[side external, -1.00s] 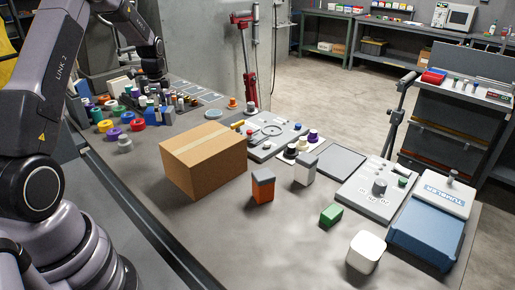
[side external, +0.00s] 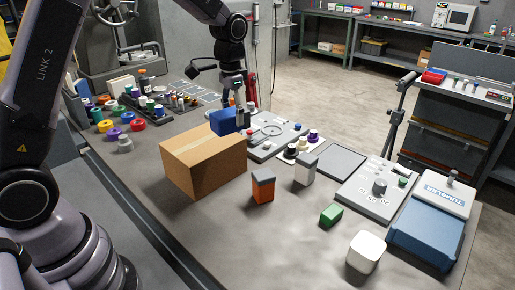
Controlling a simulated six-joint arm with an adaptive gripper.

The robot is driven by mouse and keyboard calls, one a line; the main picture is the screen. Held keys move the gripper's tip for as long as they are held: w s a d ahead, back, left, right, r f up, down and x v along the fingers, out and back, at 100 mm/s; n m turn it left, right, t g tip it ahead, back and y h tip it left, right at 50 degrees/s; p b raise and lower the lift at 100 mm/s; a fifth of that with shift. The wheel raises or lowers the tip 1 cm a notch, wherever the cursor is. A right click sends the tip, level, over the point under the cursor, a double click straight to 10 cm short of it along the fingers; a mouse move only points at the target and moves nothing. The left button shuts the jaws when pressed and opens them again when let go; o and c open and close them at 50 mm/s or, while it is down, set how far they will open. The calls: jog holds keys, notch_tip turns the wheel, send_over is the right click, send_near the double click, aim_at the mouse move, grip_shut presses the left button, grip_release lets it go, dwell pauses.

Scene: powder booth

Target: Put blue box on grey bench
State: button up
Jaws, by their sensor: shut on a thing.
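The blue box (side external: 224,122) is in my gripper (side external: 238,115), held up behind the cardboard box. My gripper points down and is shut on it; the fingertips are small and partly hidden. The blue box's lower part is hidden behind the cardboard box's top edge, so its exact height cannot be told. The grey bench (side external: 205,222) spreads under everything, with bare surface at its front and middle.
The cardboard box (side external: 203,160) stands just in front of the blue box. Coloured rolls (side external: 113,134) crowd the left.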

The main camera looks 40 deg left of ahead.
jog(key=s+f+n, duration=0.2)
jog(key=s+f, duration=0.2)
jog(key=f, duration=0.4)
jog(key=shift+s, duration=0.25)
jog(key=w+a+m, duration=0.1)
jog(key=a, duration=0.3)
jog(key=w+a+m, duration=0.1)
jog(key=a+m, duration=0.1)
jog(key=a, duration=0.3)
jog(key=w+a+m, duration=0.1)
jog(key=a, duration=0.4)
jog(key=shift+a, duration=0.15)
jog(key=s+a+m, duration=0.3)
jog(key=a+m, duration=0.2)
jog(key=a, duration=1)
jog(key=shift+s+a+m, duration=0.15)
jog(key=shift+a+m, duration=0.15)
